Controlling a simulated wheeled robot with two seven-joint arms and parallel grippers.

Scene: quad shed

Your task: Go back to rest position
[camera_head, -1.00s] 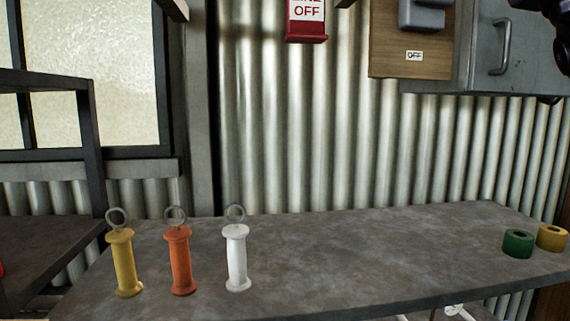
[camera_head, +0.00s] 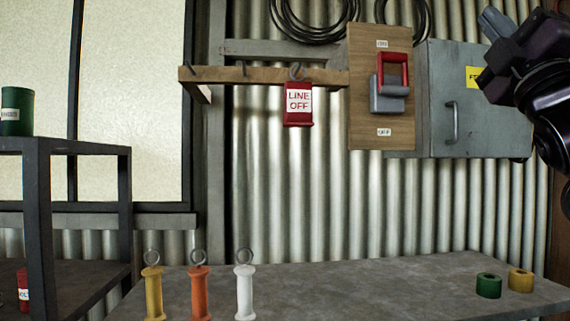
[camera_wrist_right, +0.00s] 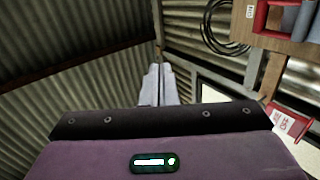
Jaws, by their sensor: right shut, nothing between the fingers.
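My right gripper (camera_head: 492,24) is raised at the upper right of the head view, in front of the grey metal cabinet (camera_head: 440,110) on the wall. In the right wrist view its pale fingers (camera_wrist_right: 159,85) lie together with nothing between them. It is apart from everything on the bench. My left gripper is in neither view.
A grey bench (camera_head: 350,285) holds yellow (camera_head: 154,292), orange (camera_head: 199,292) and white (camera_head: 245,292) ringed handles, plus green (camera_head: 488,286) and yellow (camera_head: 520,280) rolls. A red LINE OFF tag (camera_head: 298,105) hangs from a wooden rail beside a red-handled switch (camera_head: 391,85). The bench's middle is clear.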

